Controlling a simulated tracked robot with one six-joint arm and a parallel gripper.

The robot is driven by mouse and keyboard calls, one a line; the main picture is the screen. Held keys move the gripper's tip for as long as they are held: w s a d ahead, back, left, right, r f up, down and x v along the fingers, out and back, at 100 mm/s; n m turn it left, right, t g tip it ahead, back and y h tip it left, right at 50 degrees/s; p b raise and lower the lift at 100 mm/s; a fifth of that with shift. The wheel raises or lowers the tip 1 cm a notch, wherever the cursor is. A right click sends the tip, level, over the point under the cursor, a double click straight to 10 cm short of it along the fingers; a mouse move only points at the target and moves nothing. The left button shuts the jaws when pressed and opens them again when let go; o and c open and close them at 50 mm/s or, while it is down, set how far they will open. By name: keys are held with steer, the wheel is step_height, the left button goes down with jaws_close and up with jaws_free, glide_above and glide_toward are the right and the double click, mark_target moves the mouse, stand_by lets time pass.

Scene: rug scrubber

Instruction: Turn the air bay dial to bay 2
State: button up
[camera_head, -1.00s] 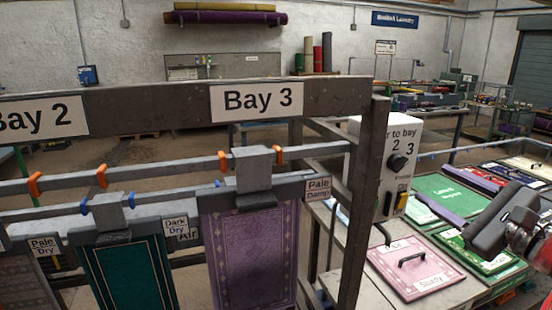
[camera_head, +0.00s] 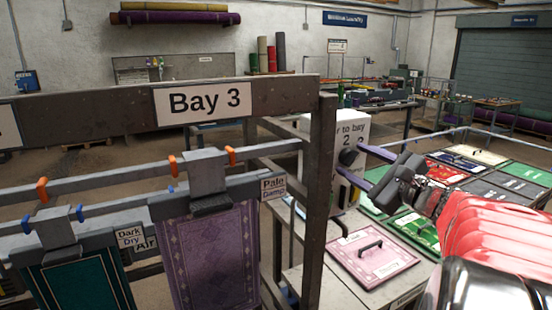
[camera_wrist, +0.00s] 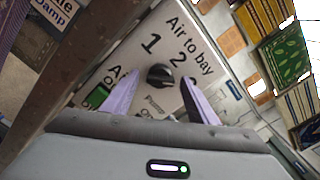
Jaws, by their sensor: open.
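The air bay dial (camera_wrist: 160,76) is a dark round knob on a white panel (camera_wrist: 205,50) marked "Air to bay". In the wrist view, the numbers 1 and 2 show above it; I cannot tell which number it points to. My gripper (camera_wrist: 160,84) is open, with its two purple fingers on either side of the dial; contact cannot be made out. In the head view, my gripper (camera_head: 364,170) is just right of the dial (camera_head: 347,157), and its fingers reach to the panel. The number 3 is partly hidden there.
A dark rack post (camera_head: 318,190) stands close left of the panel. Hanging teal (camera_head: 80,285) and purple (camera_head: 210,255) rugs are farther left. A green lit square (camera_wrist: 97,96) is on the panel near the dial. A pink handled board (camera_head: 372,262) lies below my gripper.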

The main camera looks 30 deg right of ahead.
steer(key=shift+c, duration=0.4)
steer(key=c, duration=0.9)
steer(key=shift+d, duration=0.15)
steer(key=shift+c, duration=0.4)
steer(key=shift+n, duration=0.4)
steer(key=n, duration=0.4)
steer(key=shift+a+f+n, duration=0.1)
steer(key=shift+n, duration=1.15)
steer(key=shift+a+f+n, duration=0.1)
steer(key=shift+n, duration=1.15)
